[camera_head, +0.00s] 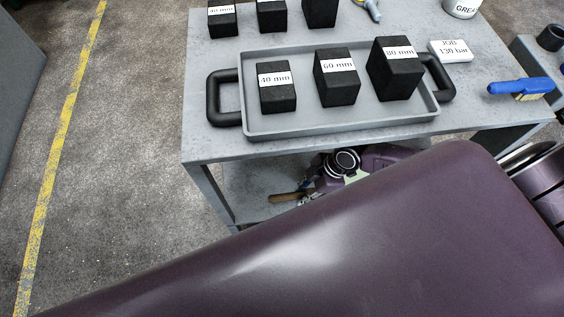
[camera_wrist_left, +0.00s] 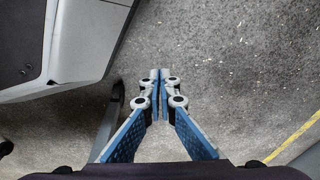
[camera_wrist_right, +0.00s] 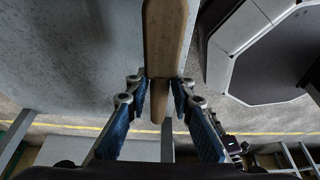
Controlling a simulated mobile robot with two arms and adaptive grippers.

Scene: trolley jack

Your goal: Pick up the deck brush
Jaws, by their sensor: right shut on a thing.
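A tan wooden handle (camera_head: 287,197), which I take for the deck brush, shows low beside the grey table in the head view. In the right wrist view the wooden piece (camera_wrist_right: 165,35) runs between the fingers, broad at the top and narrower below; no bristles show. My right gripper (camera_head: 318,187) is shut on it, also seen in the right wrist view (camera_wrist_right: 160,90). My left gripper (camera_wrist_left: 160,78) has its fingertips together and holds nothing, over bare floor. My purple arm covers the lower head view.
The grey table (camera_head: 215,150) bears a grey tray (camera_head: 340,123) with black handles and three labelled black blocks. A blue brush with pale bristles (camera_head: 520,87) lies at the right, near a white card (camera_head: 450,50). A yellow line (camera_head: 62,140) crosses the open floor left.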

